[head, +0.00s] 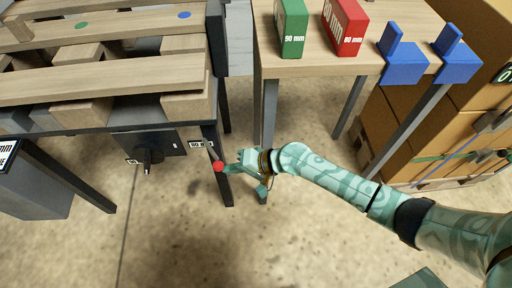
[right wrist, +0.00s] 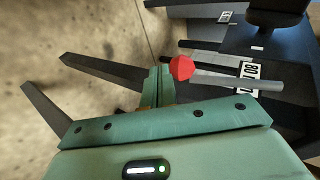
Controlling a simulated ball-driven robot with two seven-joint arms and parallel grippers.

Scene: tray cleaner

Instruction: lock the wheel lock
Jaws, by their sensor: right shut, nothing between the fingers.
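The wheel lock appears as a lever with a red knob (head: 218,166) at the front right corner of the machine, beside an "80" label. In the right wrist view the red knob (right wrist: 182,68) sits at the end of a grey rod (right wrist: 235,82). My right gripper (head: 229,168) is shut and empty, with its fingertips just right of the knob. In the right wrist view its closed fingers (right wrist: 160,86) are just left of the knob; I cannot tell whether they touch it. A dark handwheel or crank (head: 148,156) is on the machine's front, left of the lever. My left gripper is out of view.
The machine's dark leg (head: 217,180) stands behind the knob. A wooden table (head: 312,60) to the right carries a green block (head: 291,28), a red block (head: 344,27) and blue holders (head: 403,62). Cardboard boxes (head: 440,125) stand at far right. Floor in front is clear.

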